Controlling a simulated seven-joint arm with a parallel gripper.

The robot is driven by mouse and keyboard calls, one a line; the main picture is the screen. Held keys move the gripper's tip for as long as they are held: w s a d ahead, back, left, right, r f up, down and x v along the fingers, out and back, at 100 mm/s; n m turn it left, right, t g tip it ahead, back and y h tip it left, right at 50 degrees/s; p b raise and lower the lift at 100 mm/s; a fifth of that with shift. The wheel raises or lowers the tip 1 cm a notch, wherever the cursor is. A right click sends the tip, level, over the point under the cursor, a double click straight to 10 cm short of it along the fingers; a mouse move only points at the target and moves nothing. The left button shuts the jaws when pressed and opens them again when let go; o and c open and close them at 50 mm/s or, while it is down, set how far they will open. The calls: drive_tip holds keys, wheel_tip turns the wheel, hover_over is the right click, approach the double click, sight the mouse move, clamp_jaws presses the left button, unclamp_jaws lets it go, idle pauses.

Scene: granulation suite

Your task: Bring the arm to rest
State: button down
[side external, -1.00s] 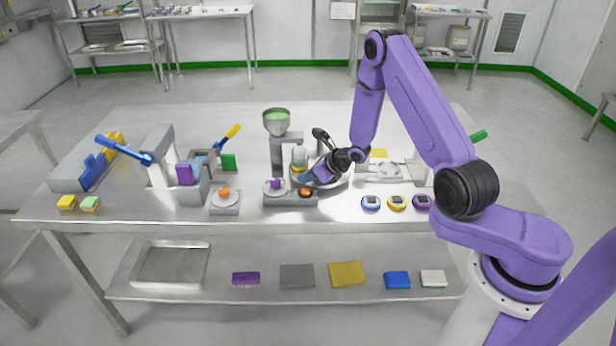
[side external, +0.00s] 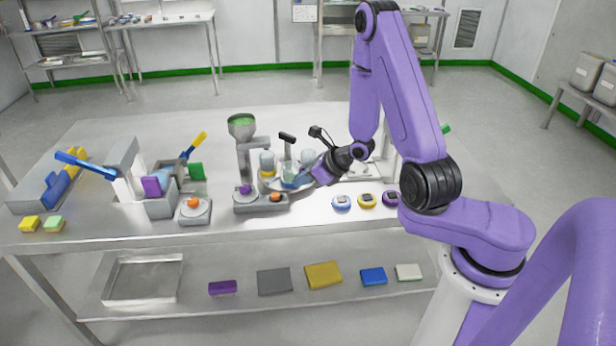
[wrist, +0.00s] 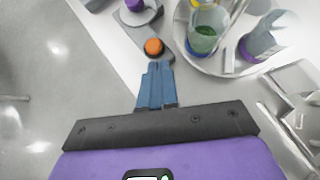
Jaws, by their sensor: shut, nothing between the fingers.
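My gripper (side external: 290,184) hangs low over the bench beside the round tray of vessels. Its blue fingers are shut and empty, and they also show in the wrist view (wrist: 158,68). In the wrist view, an orange knob (wrist: 153,46) lies just beyond the fingertips. I cannot tell whether they touch it. A vessel with green contents (wrist: 204,38) stands on the round tray (wrist: 184,50).
The steel bench (side external: 300,225) holds a funnel stand (side external: 243,150), a press with a blue lever (side external: 85,165), an orange-topped scale (side external: 194,212) and several round timers (side external: 367,201). Coloured pads (side external: 323,275) and a metal tray (side external: 143,280) lie on the lower shelf.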

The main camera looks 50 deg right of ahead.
drive_tip(key=s+a+r+n+g+y, duration=0.25)
drive_tip(key=a+r+n+y, duration=0.45)
drive_tip(key=a+n, duration=0.4)
drive_tip(key=s+a+r+n+g, duration=0.4)
drive_tip(key=s+a+n+g, duration=0.2)
drive_tip(key=s+a+n, duration=0.25)
drive_tip(key=s+d+r+n+g+h, duration=0.25)
drive_tip(key=s+n+g, duration=0.25)
drive_tip(key=s+n, duration=0.65)
drive_tip(key=s+d+r+n+t+h, duration=0.2)
drive_tip(key=s+d+n+t+h, duration=0.2)
drive_tip(key=n, duration=1)
drive_tip(key=s+d+h, duration=0.2)
drive_tip(key=d, duration=0.1)
drive_tip(key=shift+s+n, duration=0.4)
drive_tip(key=shift+r+t, duration=0.1)
drive_tip(key=shift+t, duration=0.15)
